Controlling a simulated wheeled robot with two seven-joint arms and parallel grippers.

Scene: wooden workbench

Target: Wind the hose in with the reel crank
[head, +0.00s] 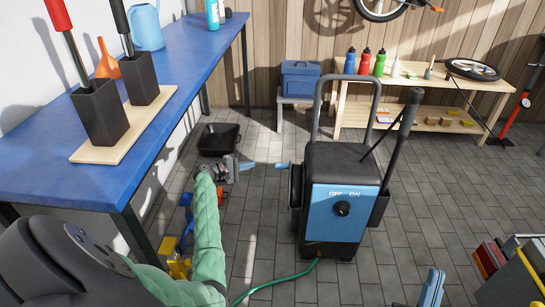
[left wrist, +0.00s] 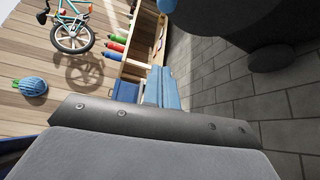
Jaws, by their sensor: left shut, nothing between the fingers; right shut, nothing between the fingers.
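The machine (head: 343,222) stands upright on the floor, with a blue front panel marked OFF and ON. A dark round reel (head: 295,188) is on its left side, with a blue crank handle (head: 283,165) sticking out to the left. The reel's dark body (left wrist: 225,20) fills the top of the left wrist view, and the handle (left wrist: 167,5) shows at the upper edge. The green hose (head: 275,284) runs from the machine's base along the floor. My left gripper (head: 256,166) is shut and empty, left of the handle and apart from it. My right gripper (head: 433,285) is shut and empty, low at the right.
A blue workbench (head: 175,60) with tools stands at the left. A black tray (head: 218,139) lies on the floor behind my left arm. A wooden shelf (head: 420,84) with bottles stands at the back.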

